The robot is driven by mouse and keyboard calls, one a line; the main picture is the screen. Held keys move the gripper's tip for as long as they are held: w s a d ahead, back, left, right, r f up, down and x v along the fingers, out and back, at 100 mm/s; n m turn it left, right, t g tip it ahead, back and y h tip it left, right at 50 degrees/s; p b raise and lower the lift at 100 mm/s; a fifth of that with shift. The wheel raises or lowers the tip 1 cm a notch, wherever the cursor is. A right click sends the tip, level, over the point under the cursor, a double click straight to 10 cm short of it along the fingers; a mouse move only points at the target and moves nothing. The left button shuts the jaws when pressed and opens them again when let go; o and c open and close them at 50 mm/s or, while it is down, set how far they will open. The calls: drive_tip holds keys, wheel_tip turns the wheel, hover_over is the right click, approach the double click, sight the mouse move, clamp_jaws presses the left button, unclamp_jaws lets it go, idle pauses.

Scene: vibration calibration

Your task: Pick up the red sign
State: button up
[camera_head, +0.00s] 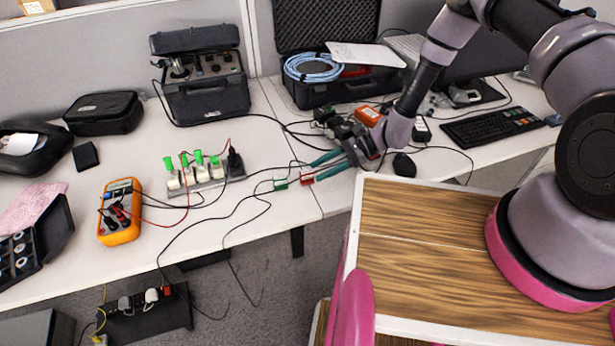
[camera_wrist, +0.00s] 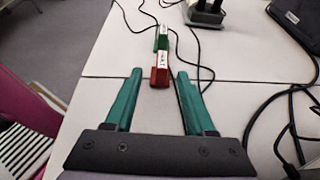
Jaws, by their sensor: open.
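The red sign (camera_head: 306,179) is a small red block with a white label, standing near the front edge of the white desk. In the wrist view the red sign (camera_wrist: 160,72) is just beyond my fingertips, roughly centred between them. My gripper (camera_head: 314,167) has two green fingers and reaches left over the desk. In the wrist view my gripper (camera_wrist: 158,76) is open and empty, with the fingers on either side of the line to the sign. A green sign (camera_head: 280,184) stands just beyond the red one, and it also shows in the wrist view (camera_wrist: 163,40).
Black cables run across the desk beside the signs. An orange multimeter (camera_head: 120,212) and a block with green-topped switches (camera_head: 206,176) lie farther left. A black case (camera_head: 335,75) and a keyboard (camera_head: 491,127) are at the back. The desk's front edge is close to the signs.

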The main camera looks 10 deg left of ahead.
sight(307, 179)
drive_tip(key=x, duration=0.5)
drive_tip(key=shift+w, duration=0.1)
drive_tip(key=shift+a, duration=0.1)
clamp_jaws()
drive_tip(key=shift+r, duration=0.15)
